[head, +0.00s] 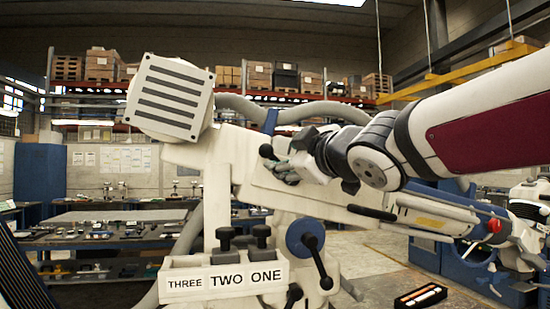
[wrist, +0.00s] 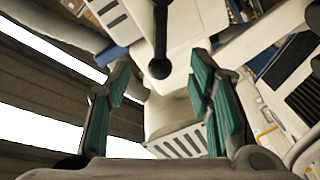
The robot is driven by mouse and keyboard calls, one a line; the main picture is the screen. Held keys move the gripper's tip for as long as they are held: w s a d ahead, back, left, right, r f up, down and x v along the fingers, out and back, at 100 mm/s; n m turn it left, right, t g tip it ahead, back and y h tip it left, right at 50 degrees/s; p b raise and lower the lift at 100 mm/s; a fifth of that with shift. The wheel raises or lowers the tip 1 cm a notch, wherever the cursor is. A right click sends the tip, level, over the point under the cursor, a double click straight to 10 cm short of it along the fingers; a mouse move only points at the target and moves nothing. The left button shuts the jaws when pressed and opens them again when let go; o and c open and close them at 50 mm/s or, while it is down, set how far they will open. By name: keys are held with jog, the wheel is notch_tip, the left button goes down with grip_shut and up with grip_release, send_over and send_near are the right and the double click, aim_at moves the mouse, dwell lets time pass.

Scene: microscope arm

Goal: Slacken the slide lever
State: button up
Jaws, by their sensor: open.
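The white microscope arm (head: 245,165) slopes across the head view. A black ball-ended lever (wrist: 160,40) hangs into the wrist view, its knob between and slightly above my two teal finger pads. A black knob (head: 267,151) also shows beside my gripper (head: 285,168) in the head view. My gripper (wrist: 160,85) is open, with a gap on either side of the lever; I see no contact. Another black lever (head: 318,262) hangs from a blue disc (head: 304,237) lower on the arm. The frames do not label which is the slide lever.
A white block (head: 225,277) marked THREE, TWO, ONE stands at the front with black knobs behind it. A grey slotted box (head: 168,97) tops the left end. A black device (head: 420,297) lies at lower right. Workbenches and shelves are behind.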

aim_at(274, 158)
jog(key=p+x, duration=0.1)
jog(key=x, duration=0.6)
jog(key=shift+w+a, duration=0.2)
jog(key=shift+w, duration=0.05)
